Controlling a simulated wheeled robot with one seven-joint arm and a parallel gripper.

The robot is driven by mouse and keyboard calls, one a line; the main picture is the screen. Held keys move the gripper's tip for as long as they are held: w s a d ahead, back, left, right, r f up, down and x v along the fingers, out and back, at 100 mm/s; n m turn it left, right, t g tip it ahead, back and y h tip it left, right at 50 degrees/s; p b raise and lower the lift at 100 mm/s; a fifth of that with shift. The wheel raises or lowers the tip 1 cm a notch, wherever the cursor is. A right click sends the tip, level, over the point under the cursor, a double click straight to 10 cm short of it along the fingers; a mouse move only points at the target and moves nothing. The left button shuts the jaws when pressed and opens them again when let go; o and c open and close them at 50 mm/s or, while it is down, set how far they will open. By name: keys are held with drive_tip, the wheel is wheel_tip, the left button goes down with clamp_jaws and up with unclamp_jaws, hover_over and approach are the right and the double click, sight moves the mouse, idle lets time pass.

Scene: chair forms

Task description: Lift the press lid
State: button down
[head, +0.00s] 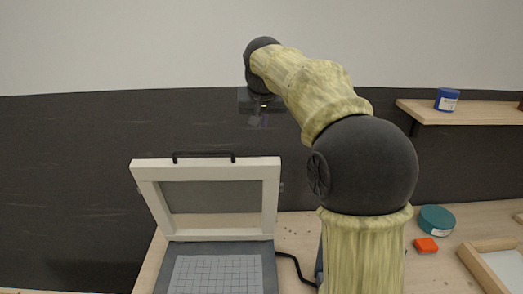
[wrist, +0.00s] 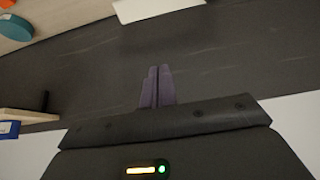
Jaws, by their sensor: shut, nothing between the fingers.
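The press stands at the lower left of the head view. Its white-framed lid (head: 271,200) with a grey panel is raised and leans back, hinged at the rear of the dark base (head: 165,262). A black handle (head: 203,154) runs along the lid's top edge. A gridded sheet (head: 217,274) lies on the base. My gripper (head: 258,121) is up in the air, above and apart from the lid, near its right side. In the wrist view its fingers (wrist: 158,85) are shut together with nothing between them. A pale strip at that view's top edge may be the lid.
A wooden shelf (head: 470,114) with a blue jar (head: 447,99) is on the dark wall at right. A black cable (head: 296,265) lies beside the press.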

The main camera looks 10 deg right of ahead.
sight(262, 158)
drive_tip(key=shift+f, duration=0.1)
drive_tip(key=f+p, duration=0.1)
drive_tip(key=f, duration=0.2)
drive_tip(key=w+f+p, duration=0.1)
drive_tip(key=f, duration=0.2)
drive_tip(key=w+f+p, duration=0.1)
drive_tip(key=f, duration=0.1)
drive_tip(key=shift+d+f, duration=0.25)
drive_tip(key=shift+f, duration=0.15)
drive_tip(key=shift+s+a+f, duration=0.1)
drive_tip(key=shift+s+f, duration=0.15)
drive_tip(key=shift+f, duration=0.15)
